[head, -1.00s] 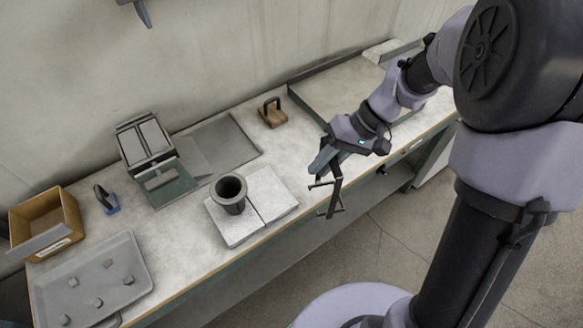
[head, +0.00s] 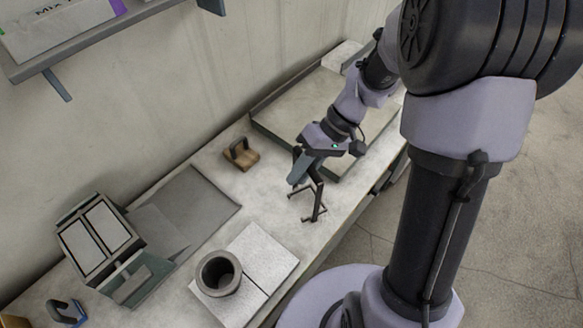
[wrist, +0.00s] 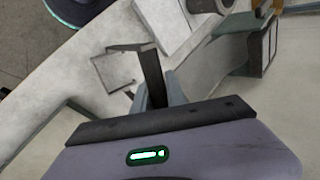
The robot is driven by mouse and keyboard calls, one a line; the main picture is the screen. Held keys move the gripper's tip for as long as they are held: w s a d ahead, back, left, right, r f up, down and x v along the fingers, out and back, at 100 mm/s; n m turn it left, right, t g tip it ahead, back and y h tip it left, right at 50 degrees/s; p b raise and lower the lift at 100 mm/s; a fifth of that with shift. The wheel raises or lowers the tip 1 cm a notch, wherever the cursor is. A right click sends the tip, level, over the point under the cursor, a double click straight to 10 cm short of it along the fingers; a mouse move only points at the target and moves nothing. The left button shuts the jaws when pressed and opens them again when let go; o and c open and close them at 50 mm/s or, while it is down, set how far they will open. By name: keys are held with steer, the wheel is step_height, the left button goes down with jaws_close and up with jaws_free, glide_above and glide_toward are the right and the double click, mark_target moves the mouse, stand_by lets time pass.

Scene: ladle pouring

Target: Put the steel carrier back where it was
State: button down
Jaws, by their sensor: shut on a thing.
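The steel carrier (head: 319,200) is a dark, thin bent frame with short prongs at its lower end. My gripper (head: 300,172) is shut on its upper end, and the carrier hangs below the fingers. In the head view it appears against the pale bench top near the front edge; whether it touches the bench I cannot tell. In the wrist view the carrier (wrist: 151,76) stands out from between the fingers (wrist: 160,97), with its lower part partly hidden.
A dark crucible (head: 205,274) stands on pale slabs (head: 262,251) at front left. A wood block with a dark handle (head: 240,154) sits at the back. A large grey tray (head: 318,98) lies behind my gripper. A twin-panel mould (head: 106,228) stands at left. Bench is clear around the carrier.

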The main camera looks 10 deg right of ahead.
steer(key=shift+a+f, duration=0.1)
steer(key=shift+f, duration=0.6)
steer(key=c, duration=1.3)
jaws_free()
steer(key=shift+w+a, duration=0.1)
steer(key=shift+c, duration=0.2)
